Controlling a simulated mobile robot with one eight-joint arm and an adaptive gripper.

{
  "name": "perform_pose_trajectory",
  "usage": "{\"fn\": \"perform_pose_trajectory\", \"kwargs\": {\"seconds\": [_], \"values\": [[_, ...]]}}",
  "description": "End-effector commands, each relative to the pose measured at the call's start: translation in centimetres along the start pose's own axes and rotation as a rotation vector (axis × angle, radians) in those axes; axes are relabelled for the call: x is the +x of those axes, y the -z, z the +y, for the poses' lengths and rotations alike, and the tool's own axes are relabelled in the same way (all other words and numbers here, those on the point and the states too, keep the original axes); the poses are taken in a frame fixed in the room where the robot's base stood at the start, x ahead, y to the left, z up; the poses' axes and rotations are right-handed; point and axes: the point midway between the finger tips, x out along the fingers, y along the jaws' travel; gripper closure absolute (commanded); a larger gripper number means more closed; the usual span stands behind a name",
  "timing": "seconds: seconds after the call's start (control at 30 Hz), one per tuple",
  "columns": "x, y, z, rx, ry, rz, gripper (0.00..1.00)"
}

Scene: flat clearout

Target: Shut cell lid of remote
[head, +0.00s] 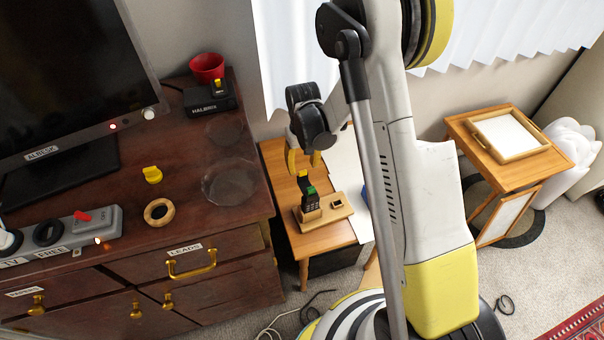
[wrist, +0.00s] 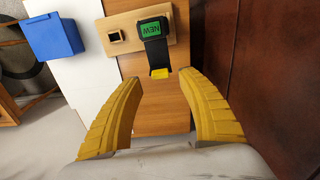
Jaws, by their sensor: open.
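A dark remote (head: 312,201) stands in a wooden holder (head: 340,212) on a small wooden side table (head: 282,178). A green patch shows at its top, and a black flap, apparently the cell lid (head: 303,181), rises above it. In the wrist view the green patch reads "NEW" (wrist: 155,29); the black flap (wrist: 158,55) extends from it toward me and ends in a yellow tab (wrist: 159,73). My gripper (head: 303,159) is open above the flap. In the wrist view its two yellow fingers (wrist: 159,84) lie either side of the tab, apparently not touching it. The remote's lower body is hidden there.
The holder has a small square socket (wrist: 116,37) beside the remote. A blue box (wrist: 54,36) is near the table. A dark wooden cabinet (head: 225,240) stands close on the left, with a glass dish (head: 229,184) near its edge. A tray table (head: 510,135) is at right.

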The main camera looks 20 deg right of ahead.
Motion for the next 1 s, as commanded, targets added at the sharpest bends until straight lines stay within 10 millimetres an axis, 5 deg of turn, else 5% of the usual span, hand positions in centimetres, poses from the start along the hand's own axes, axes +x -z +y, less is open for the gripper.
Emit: {"fn": "perform_pose_trajectory", "kwargs": {"seconds": [0.2,0.57,0.73,1.0], "values": [[2.9,0.0,0.0,0.0,0.0,0.0,0.53],[3.3,0.0,0.0,0.0,0.0,0.0,0.53],[3.3,0.0,0.0,0.0,0.0,0.0,1.0],[3.3,0.1,0.0,0.0,0.0,0.003,1.0]]}}
